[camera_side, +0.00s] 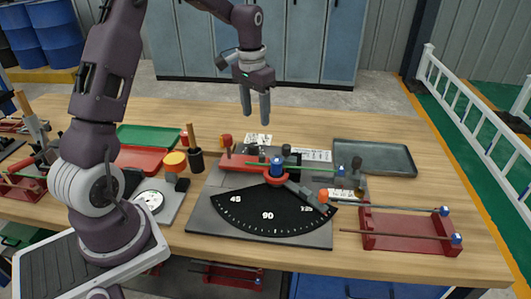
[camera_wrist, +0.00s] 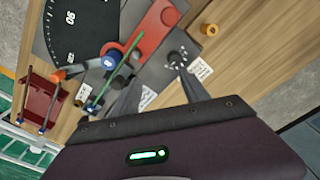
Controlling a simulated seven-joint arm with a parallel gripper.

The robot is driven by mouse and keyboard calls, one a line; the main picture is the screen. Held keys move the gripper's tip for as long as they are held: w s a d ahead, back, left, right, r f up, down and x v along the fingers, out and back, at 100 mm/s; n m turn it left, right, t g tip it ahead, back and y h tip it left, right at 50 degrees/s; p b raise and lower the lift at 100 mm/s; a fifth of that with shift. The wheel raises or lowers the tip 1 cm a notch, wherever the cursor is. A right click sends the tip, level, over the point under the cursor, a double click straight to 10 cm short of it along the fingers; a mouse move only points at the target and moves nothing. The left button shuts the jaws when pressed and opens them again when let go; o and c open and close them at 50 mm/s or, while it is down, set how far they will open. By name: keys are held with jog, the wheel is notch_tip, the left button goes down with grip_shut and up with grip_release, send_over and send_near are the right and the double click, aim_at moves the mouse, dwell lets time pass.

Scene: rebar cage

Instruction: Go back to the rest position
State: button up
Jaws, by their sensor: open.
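My gripper (camera_side: 256,104) hangs in the air above the back of the workbench (camera_side: 420,145), fingers pointing down. The two fingers are apart with nothing between them. In the wrist view my gripper (camera_wrist: 155,85) shows as two dark fingers over the bending station. The station has a dark plate with a black angle dial (camera_side: 268,212), a red arm (camera_side: 245,163) and a blue-topped centre post (camera_side: 277,167). A green rod (camera_side: 305,165) lies across the station, apart from my gripper.
A red rack (camera_side: 410,232) with rods stands at the right front. A grey tray (camera_side: 375,157) is behind it. Green (camera_side: 148,136) and red (camera_side: 141,158) trays, an orange-topped can (camera_side: 175,163) and a dial gauge (camera_side: 150,201) sit left. Blue lockers (camera_side: 320,40) stand behind; air around my gripper is clear.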

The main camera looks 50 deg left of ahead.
jog(key=s+d+r+m+t+y, duration=0.1)
jog(key=s+d+r+t, duration=0.2)
jog(key=s+d+r, duration=1)
jog(key=s+d+f+t+h, duration=0.1)
jog(key=s+d, duration=0.4)
jog(key=s, duration=0.8)
jog(key=shift+s+d+f+m+t, duration=0.15)
jog(key=shift+s+f+m+t, duration=0.15)
jog(key=shift+t, duration=0.2)
